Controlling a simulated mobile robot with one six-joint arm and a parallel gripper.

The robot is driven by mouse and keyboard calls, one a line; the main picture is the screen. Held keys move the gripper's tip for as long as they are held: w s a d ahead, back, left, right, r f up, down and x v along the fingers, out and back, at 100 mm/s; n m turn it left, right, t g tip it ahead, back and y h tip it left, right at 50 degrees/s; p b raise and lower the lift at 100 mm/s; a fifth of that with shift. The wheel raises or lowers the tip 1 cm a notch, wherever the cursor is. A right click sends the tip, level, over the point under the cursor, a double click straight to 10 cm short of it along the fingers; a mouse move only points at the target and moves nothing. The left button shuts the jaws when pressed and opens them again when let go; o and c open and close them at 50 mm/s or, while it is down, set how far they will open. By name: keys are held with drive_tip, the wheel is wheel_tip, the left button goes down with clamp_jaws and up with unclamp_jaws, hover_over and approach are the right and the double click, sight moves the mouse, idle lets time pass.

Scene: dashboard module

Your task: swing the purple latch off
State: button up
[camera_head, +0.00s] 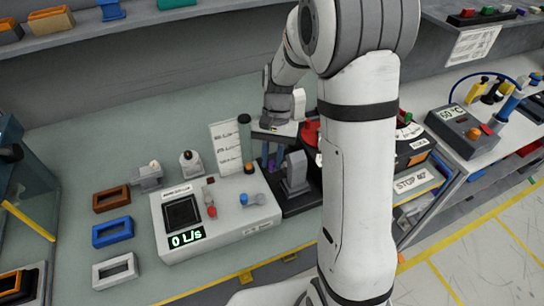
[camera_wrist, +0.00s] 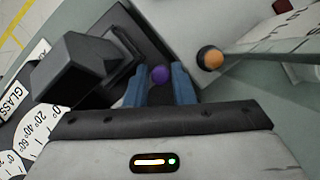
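The purple latch shows as a small round purple knob (camera_wrist: 160,75) in the wrist view. My gripper (camera_wrist: 160,82) has its two blue fingers on either side of this knob, close to it. I cannot tell whether the fingers touch the knob or stand slightly apart from it. The knob cannot be made out clearly there, and my arm hides part of that area.
The instrument box (camera_head: 230,232) reads 0 L/s. A grey upright block (camera_head: 295,172) stands right of my gripper, and also shows in the wrist view (camera_wrist: 75,68). A dark post with an orange end (camera_wrist: 210,58) stands close by. Brown, blue and white trays lie left.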

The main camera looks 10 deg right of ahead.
drive_tip(key=o, duration=0.3)
drive_tip(key=shift+o, duration=0.2)
drive_tip(key=v, duration=0.8)
drive_tip(key=shift+b, duration=0.35)
drive_tip(key=shift+s+f, duration=0.1)
